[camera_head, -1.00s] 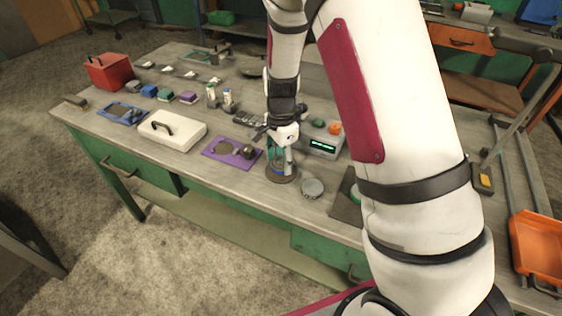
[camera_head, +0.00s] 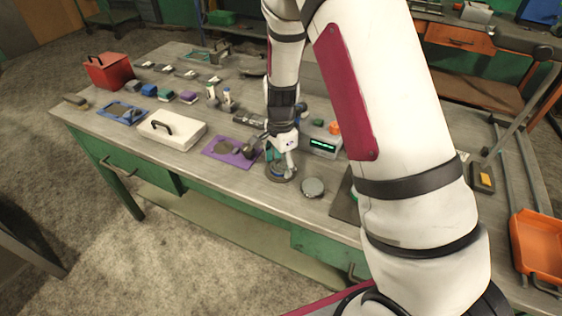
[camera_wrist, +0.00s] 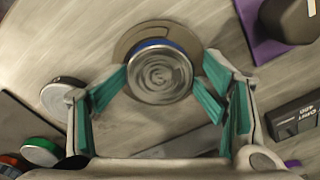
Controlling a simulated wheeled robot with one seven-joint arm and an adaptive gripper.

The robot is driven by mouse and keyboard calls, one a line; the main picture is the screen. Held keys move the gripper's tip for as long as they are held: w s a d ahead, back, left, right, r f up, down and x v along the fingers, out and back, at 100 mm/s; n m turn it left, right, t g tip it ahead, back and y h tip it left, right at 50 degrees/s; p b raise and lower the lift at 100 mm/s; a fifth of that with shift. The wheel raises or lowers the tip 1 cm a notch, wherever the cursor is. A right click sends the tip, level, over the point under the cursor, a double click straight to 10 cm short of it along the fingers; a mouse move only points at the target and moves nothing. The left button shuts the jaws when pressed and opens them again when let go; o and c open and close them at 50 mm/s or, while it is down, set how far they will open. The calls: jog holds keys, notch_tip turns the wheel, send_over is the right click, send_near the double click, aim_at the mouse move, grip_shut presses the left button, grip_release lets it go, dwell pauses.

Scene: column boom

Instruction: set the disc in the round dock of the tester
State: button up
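The disc (camera_wrist: 160,75), with a ridged silver top and a blue rim, lies over the round brown dock (camera_wrist: 125,40) in the wrist view. It appears toward the lower part of the dock; I cannot tell whether it is fully seated. My gripper (camera_wrist: 165,68) has its teal-padded fingers spread on both sides of the disc. A small gap shows at the right finger; the left tip is close to the rim. In the head view my gripper (camera_head: 281,167) is low over the dock (camera_head: 282,178). The tester's grey box with a lit display (camera_head: 322,146) stands just behind, partly covered by my arm.
A loose silver disc (camera_head: 312,187) lies right of the dock, and a green-rimmed disc (camera_wrist: 42,152) lies further along. A purple plate (camera_head: 230,152) with dark pieces lies left. A white lidded box (camera_head: 172,130) stands beyond it. The bench's front strip is clear.

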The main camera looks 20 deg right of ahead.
aim_at(281, 166)
jog(key=shift+s+f, duration=0.1)
jog(key=shift+f, duration=0.3)
jog(key=shift+r, duration=0.15)
notch_tip(281, 166, up, 13)
jog(key=s+r+n+t+y, duration=0.1)
jog(key=s+r+n+t, duration=0.1)
jog(key=s+r+n, duration=0.8)
jog(key=s+r+n+t, duration=0.1)
jog(key=s+r+n, duration=0.2)
jog(key=s, duration=0.5)
jog(key=s+r+n+t+h, duration=0.1)
jog(key=s+r, duration=0.3)
jog(key=s, duration=0.4)
jog(key=shift+d+r+n+t+p, duration=0.25)
jog(key=shift+n+t+p, duration=0.1)
jog(key=shift+n, duration=0.55)
jog(key=shift+c, duration=0.6)
